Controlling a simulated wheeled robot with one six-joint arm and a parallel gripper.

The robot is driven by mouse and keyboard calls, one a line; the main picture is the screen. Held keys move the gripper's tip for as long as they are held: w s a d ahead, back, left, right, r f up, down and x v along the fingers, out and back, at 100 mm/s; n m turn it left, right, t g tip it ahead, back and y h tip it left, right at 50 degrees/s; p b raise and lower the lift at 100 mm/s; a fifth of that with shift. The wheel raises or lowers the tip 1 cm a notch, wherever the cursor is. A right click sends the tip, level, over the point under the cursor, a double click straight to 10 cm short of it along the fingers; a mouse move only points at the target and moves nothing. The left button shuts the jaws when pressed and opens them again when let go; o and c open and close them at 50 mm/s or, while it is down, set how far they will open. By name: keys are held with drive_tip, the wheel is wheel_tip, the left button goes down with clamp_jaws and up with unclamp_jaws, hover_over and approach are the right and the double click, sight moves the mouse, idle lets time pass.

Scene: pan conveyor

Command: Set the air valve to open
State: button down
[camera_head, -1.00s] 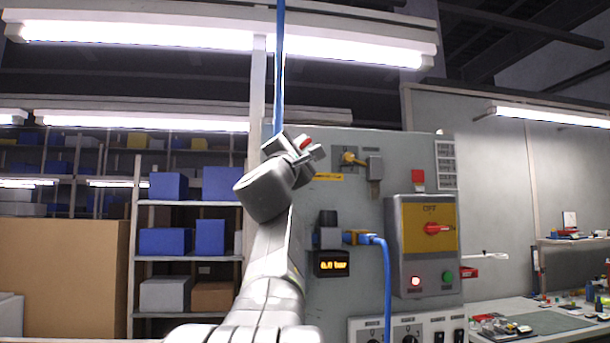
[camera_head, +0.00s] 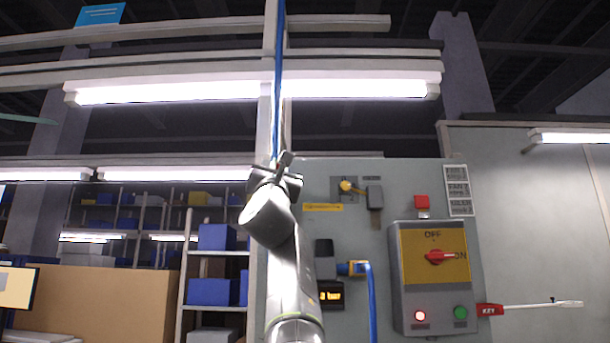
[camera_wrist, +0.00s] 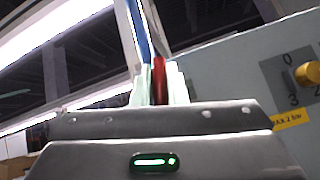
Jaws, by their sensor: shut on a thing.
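A red handle (camera_wrist: 159,76), which looks like the air valve's lever, stands between my fingers in the wrist view. My gripper (camera_wrist: 159,92) is shut on it, with one pale finger on each side. A blue hose (camera_wrist: 140,35) runs up just beyond it. In the head view my gripper (camera_head: 284,164) is at the upper left edge of the grey panel (camera_head: 405,195), where the blue hose (camera_head: 279,75) comes down from above. The handle and valve body are hidden there behind my gripper, so I cannot tell the valve's position.
A yellow knob (camera_head: 346,186) is right of my gripper, above a partly covered display (camera_head: 331,295) and a blue hose (camera_head: 372,305). A switch box (camera_head: 411,317) with a red rotary handle (camera_head: 438,257) is farther right. Shelves (camera_head: 216,253) and a large brown box (camera_head: 95,300) stand left.

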drive_tip(key=shift+a+n+g+y+b, duration=0.15)
drive_tip(key=shift+a+n+y+b, duration=0.15)
drive_tip(key=shift+n+y, duration=0.7)
drive_tip(key=shift+a+n+g+y+b, duration=0.15)
drive_tip(key=shift+n+y+b, duration=0.2)
drive_tip(key=shift+n+y, duration=0.6)
drive_tip(key=shift+a+n+g+y+b, duration=0.1)
drive_tip(key=shift+a+n+y+b, duration=0.2)
drive_tip(key=shift+n+y, duration=0.7)
drive_tip(key=shift+r+n, duration=0.1)
drive_tip(key=shift+n, duration=0.25)
drive_tip(key=c, duration=1.5)
unclamp_jaws()
drive_tip(key=shift+o, duration=0.2)
drive_tip(key=b+v, duration=1.1)
drive_tip(key=v, duration=0.3)
drive_tip(key=shift+b, duration=0.4)
drive_tip(key=shift+r, duration=0.15)
